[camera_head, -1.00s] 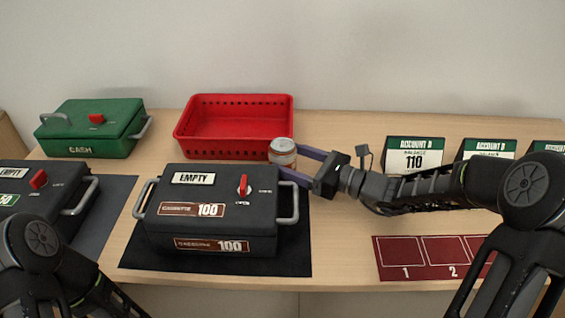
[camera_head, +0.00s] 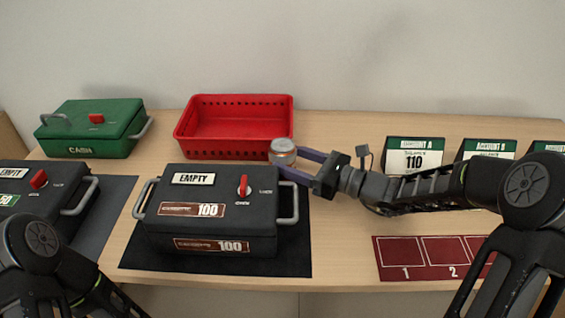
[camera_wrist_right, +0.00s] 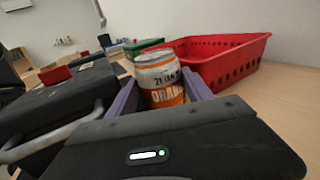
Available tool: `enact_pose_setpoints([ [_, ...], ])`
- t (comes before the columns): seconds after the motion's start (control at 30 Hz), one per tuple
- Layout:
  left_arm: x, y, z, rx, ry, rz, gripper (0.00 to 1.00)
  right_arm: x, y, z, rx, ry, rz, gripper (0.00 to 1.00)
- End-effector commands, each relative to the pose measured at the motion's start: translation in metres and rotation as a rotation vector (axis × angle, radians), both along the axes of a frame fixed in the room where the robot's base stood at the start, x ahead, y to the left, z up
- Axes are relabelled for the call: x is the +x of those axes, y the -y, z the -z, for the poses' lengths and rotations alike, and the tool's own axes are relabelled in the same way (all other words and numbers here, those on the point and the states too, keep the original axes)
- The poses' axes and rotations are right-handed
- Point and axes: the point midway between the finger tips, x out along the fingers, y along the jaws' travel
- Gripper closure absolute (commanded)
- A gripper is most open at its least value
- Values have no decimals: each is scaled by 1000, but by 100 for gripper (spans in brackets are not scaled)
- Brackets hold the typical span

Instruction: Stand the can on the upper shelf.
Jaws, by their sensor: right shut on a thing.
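The can (camera_head: 282,150) is silver and orange and upright, between the red basket and the middle black box. In the right wrist view the can (camera_wrist_right: 161,80) shows an orange label between the two purple fingers. My right gripper (camera_head: 290,164) is shut on the can, reaching in from the right. The can's lower part is hidden in the head view, and I cannot tell whether it touches the counter. My left arm shows at the lower left, but its gripper is not in view. No upper shelf is seen in these frames.
A red basket (camera_head: 188,148) stands just behind the can. A black box (camera_head: 215,218) with handles is in front, on a dark mat (camera_head: 300,262). A green cash box (camera_head: 90,130) is at the back left. Account signs (camera_head: 414,157) and a red numbered mat (camera_head: 420,273) are at the right.

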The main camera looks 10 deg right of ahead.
Motion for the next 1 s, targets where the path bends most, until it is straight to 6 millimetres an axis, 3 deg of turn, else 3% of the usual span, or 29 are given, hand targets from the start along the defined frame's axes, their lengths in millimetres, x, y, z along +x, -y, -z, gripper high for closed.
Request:
enact_pose_setpoints([
  [0.2, 0, 0, 0, 0, 0, 0, 32, 0, 0, 0, 0, 0, 0, 99],
  [0.57, 0, 0, -2, 0, 0, 0, 32, 0, 0, -8, 0, 4, -1, 100],
  [1.0, 0, 0, -18, 0, 0, 0, 32, 0, 0, -83, -2, 6, 0, 100],
])
